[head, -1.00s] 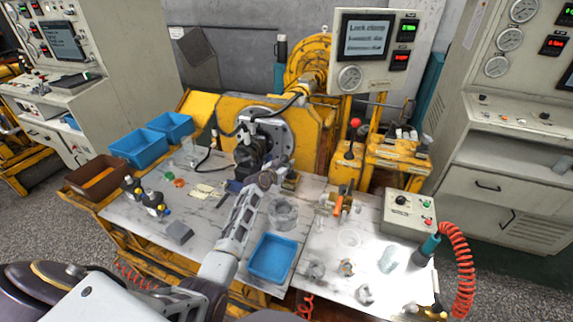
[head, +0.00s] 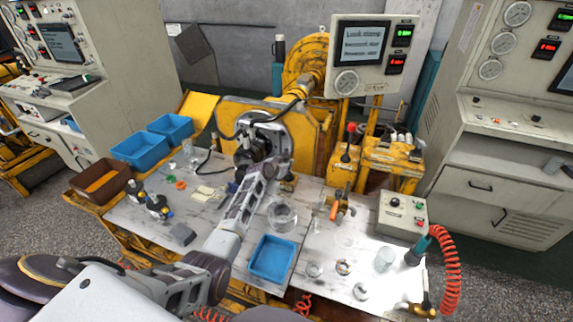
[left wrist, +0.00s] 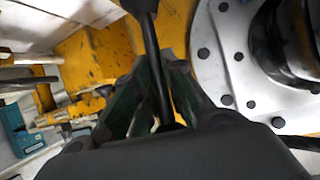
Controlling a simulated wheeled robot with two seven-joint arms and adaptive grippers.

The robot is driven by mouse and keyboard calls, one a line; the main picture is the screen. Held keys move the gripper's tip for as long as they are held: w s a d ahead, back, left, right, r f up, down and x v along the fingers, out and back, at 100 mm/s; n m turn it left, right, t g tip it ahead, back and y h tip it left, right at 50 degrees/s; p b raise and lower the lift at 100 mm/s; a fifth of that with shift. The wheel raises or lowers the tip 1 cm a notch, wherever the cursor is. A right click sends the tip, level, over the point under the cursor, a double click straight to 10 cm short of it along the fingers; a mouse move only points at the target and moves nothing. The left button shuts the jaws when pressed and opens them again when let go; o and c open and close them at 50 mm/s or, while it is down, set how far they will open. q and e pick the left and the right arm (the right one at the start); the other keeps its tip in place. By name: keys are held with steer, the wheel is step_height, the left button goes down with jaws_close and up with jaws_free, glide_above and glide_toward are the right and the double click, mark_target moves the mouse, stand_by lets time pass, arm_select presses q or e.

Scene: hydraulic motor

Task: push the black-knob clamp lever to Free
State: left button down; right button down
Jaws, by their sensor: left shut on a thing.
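The clamp lever (left wrist: 153,55) is a dark rod that crosses the left wrist view from the top edge down into my left gripper (left wrist: 160,92). The gripper's dark green-black fingers lie on both sides of the rod and are shut on it. The knob is not clearly seen. In the head view my left gripper (head: 270,163) is in front of the dark motor (head: 246,153) at the round grey flange (head: 272,132), and the lever is hard to make out there.
A blue tray (head: 291,262) and a clear round dish (head: 282,215) sit near my left forearm. A red-knob lever (head: 350,130) stands on the yellow stand to the right. A grey control box (head: 402,214) and several small parts occupy the right tabletop.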

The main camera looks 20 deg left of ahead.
arm_select(q)
steer(key=shift+w+r+g+p, duration=0.25)
steer(key=shift+w+g+p, duration=0.1)
steer(key=shift+g+p, duration=0.1)
steer(key=shift+w+g+p, duration=0.3)
steer(key=shift+w+g, duration=0.05)
steer(key=shift+w, duration=0.05)
steer(key=shift+w+a+g, duration=0.1)
steer(key=shift+w+g, duration=0.6)
steer(key=shift+g, duration=0.1)
arm_select(e)
steer(key=shift+w+d+r, duration=0.2)
steer(key=shift+d+r, duration=0.45)
steer(key=shift+r, duration=0.3)
arm_select(q)
steer(key=shift+w, duration=0.15)
arm_select(e)
steer(key=shift+a, duration=0.35)
arm_select(q)
steer(key=shift+r, duration=0.1)
arm_select(e)
steer(key=shift+d, duration=0.1)
arm_select(q)
steer(key=c, duration=1.5)
jaws_free()
steer(key=shift+o, duration=0.2)
arm_select(e)
steer(key=shift+d, duration=0.3)
steer(key=shift+a, duration=0.1)
